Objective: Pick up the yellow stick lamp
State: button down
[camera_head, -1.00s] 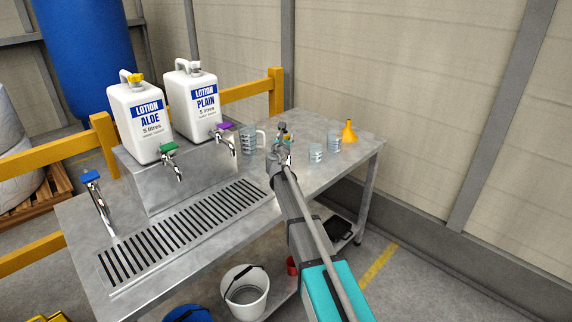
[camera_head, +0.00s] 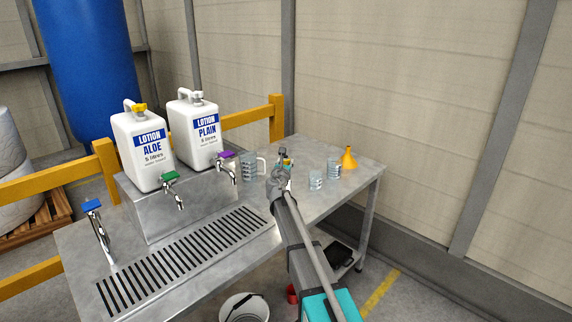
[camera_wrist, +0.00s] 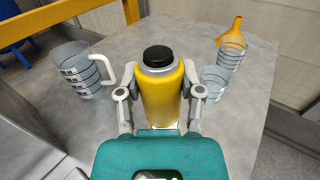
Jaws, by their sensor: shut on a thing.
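The yellow stick lamp (camera_wrist: 161,100) is a yellow cylinder with a black cap and a pale metal collar. It stands in the middle of the wrist view, between the two fingers of my gripper (camera_wrist: 160,97), which is shut on it. Its lower end is hidden behind the teal palm, and I cannot tell whether it touches the table. In the head view my gripper (camera_head: 282,172) is over the right part of the metal table (camera_head: 322,200), and the arm hides most of the lamp.
A measuring jug (camera_wrist: 80,72) is left of the lamp. Two clear beakers (camera_wrist: 214,84) (camera_wrist: 231,56) and a yellow funnel (camera_head: 349,159) are right of it. Two lotion jugs (camera_head: 143,160) (camera_head: 195,135) with taps stand at the left. A white bucket (camera_head: 240,308) is below.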

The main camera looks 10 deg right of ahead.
jog(key=shift+r+p, duration=0.6)
jog(key=shift+r, duration=0.35)
jog(key=s+r+p, duration=0.9)
jog(key=s, duration=0.5)
jog(key=shift+r+p, duration=0.4)
jog(key=shift+s+d, duration=0.1)
jog(key=shift+s, duration=0.05)
